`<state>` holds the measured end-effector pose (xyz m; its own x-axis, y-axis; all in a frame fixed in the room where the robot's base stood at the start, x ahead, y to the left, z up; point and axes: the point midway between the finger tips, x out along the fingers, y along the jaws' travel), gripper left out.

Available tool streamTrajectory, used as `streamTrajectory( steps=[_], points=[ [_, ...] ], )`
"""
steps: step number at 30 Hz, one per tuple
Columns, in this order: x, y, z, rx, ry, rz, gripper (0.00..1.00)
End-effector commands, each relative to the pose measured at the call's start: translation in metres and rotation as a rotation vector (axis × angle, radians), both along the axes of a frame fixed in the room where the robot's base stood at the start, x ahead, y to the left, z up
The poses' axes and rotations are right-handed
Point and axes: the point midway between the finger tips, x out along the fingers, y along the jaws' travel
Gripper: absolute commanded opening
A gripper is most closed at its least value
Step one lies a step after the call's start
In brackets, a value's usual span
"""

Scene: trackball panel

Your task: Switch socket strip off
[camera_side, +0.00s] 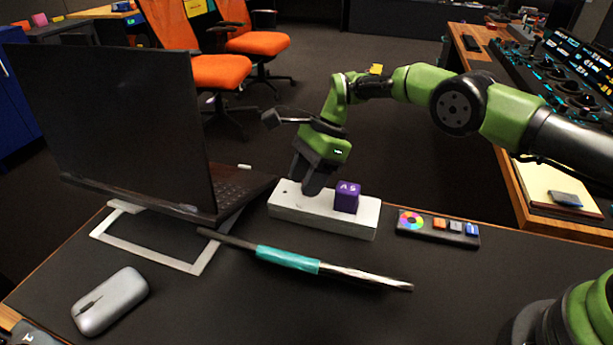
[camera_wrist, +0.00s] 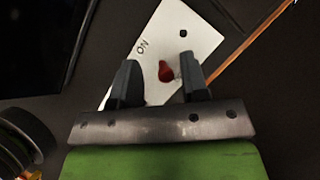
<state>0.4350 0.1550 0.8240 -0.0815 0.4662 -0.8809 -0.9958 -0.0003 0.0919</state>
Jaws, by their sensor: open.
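The white socket strip (camera_side: 356,223) lies on the dark desk, with a purple cube (camera_side: 346,198) marked with letters standing on its right half. In the wrist view the strip (camera_wrist: 190,17) runs diagonally and has a small red switch (camera_wrist: 166,71), with "ON" printed to its left. My gripper (camera_side: 312,188) points down over the left half of the strip and hides the switch in the side view. In the wrist view its open fingers (camera_wrist: 158,64) lie on either side of the red switch, with nothing held. Whether they touch the strip I cannot tell.
A laptop (camera_side: 115,125) on a white stand (camera_side: 140,252) is at the left. A teal-and-metal rod (camera_side: 290,258) lies in front of the strip. A mouse (camera_side: 110,300) is front left; a small button panel (camera_side: 438,229) is right of the strip. The front middle desk is clear.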

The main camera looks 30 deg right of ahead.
Motion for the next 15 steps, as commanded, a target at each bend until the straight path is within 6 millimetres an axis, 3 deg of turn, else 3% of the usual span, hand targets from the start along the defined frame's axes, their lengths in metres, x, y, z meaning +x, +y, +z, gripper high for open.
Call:
streamTrajectory(
  steps=[5, 15],
  points=[
    [0.001, -0.005, 0.01, 0.0, -0.001, -0.002, 0.41],
    [0.007, -0.035, 0.066, 0.001, -0.004, -0.003, 0.41]
  ],
)
